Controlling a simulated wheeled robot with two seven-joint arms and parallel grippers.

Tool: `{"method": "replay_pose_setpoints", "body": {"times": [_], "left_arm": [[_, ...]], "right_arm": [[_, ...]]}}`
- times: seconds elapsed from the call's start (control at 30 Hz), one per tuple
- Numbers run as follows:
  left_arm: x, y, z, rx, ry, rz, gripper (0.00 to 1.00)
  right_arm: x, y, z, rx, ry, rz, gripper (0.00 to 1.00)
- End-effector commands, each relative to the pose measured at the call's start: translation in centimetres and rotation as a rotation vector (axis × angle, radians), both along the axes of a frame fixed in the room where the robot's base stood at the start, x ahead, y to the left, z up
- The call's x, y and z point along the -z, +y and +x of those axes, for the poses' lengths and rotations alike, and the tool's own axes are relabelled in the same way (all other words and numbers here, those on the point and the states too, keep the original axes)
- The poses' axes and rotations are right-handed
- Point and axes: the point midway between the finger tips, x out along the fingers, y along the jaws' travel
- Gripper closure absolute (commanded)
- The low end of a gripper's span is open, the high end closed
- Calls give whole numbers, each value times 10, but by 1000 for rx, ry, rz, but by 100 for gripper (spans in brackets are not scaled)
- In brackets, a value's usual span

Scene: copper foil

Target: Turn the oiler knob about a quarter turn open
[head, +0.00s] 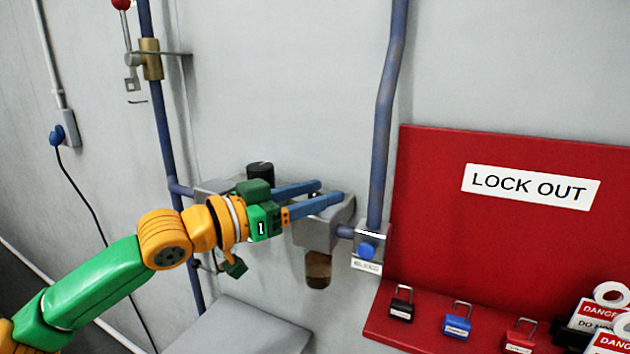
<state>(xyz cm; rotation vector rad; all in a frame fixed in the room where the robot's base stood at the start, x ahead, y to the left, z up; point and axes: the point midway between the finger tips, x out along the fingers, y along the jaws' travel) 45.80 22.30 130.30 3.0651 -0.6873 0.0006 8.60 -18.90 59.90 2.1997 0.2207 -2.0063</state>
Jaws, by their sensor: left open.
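The oiler is a grey block (318,234) with a brown-tinted bowl (318,270) below it, on the blue pipe line. I cannot make out its knob; my fingers cover part of the block's top. My left gripper (330,191) comes in from the left with its two blue-grey fingers apart. The fingertips are over or in front of the block's top, and I cannot tell whether they touch it. Nothing shows held between them. My right gripper is out of view.
A black knob (260,171) stands just behind my left gripper. A small valve with a blue knob (367,250) is right of the oiler. A red LOCK OUT board (430,200) with padlocks (457,321) and danger tags fills the right. A grey surface (240,330) lies below.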

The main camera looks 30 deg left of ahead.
Motion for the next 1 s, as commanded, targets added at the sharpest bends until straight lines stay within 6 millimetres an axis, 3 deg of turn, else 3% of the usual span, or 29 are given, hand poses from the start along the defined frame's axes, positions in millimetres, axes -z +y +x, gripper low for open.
{"method": "replay_pose_setpoints", "body": {"times": [0.17,0.37,0.63,1.0], "left_arm": [[1,0,0,0,0,0,47],[1,0,0,-1,0,0,100],[2,1,1,23,10,2,100],[1,1,1,217,2,-6,100]], "right_arm": [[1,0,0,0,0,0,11],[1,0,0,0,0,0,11],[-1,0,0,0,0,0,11],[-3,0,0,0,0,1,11]]}}
